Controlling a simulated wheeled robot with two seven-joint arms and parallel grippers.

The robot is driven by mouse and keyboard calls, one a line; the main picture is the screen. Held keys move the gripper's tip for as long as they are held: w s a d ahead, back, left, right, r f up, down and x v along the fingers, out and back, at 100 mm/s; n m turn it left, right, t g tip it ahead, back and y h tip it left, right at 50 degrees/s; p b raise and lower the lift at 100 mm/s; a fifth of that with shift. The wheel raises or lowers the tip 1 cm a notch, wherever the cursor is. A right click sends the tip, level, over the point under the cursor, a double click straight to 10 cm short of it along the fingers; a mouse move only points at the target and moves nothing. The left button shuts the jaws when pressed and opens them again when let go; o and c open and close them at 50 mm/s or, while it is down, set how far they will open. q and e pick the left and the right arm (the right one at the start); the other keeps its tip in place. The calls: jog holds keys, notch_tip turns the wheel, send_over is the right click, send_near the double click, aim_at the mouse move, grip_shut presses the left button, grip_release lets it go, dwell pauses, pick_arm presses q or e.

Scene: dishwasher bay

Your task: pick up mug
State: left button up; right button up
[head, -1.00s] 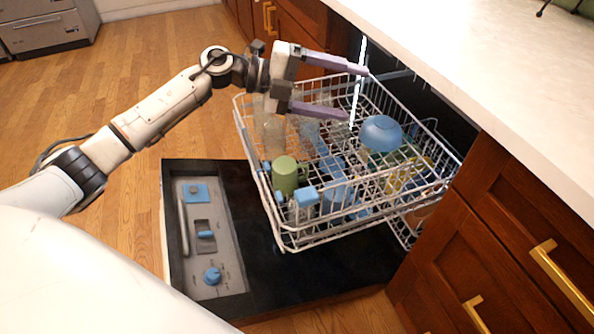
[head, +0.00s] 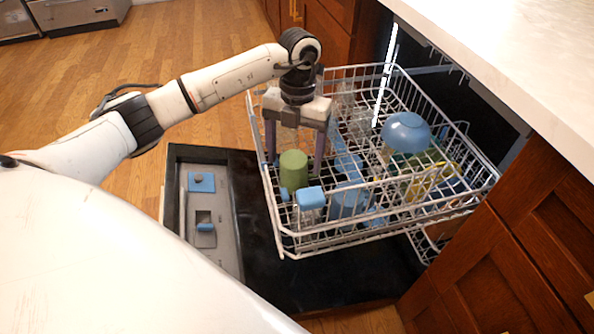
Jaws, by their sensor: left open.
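A green mug (head: 293,172) stands upside down near the left front corner of the dishwasher's upper rack. My left gripper (head: 296,165) points down over the rack, its two purple fingers apart on either side of the mug. The left finger shows left of the mug and the right finger right of it. I cannot tell whether either finger touches it. My right gripper is not in view.
The wire rack (head: 380,227) also holds a blue bowl (head: 406,132), a blue-topped item (head: 311,198), blue cups (head: 348,199) and yellow items (head: 425,182). The open dishwasher door (head: 270,270) lies below. A white counter (head: 520,60) and wooden cabinets (head: 500,260) bound the right.

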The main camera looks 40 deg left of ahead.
pick_arm(q)
notch_tip(320, 180, down, 5)
jog(key=shift+s+d+f+b, duration=0.1)
jog(key=shift+b, duration=0.7)
jog(key=c, duration=1.1)
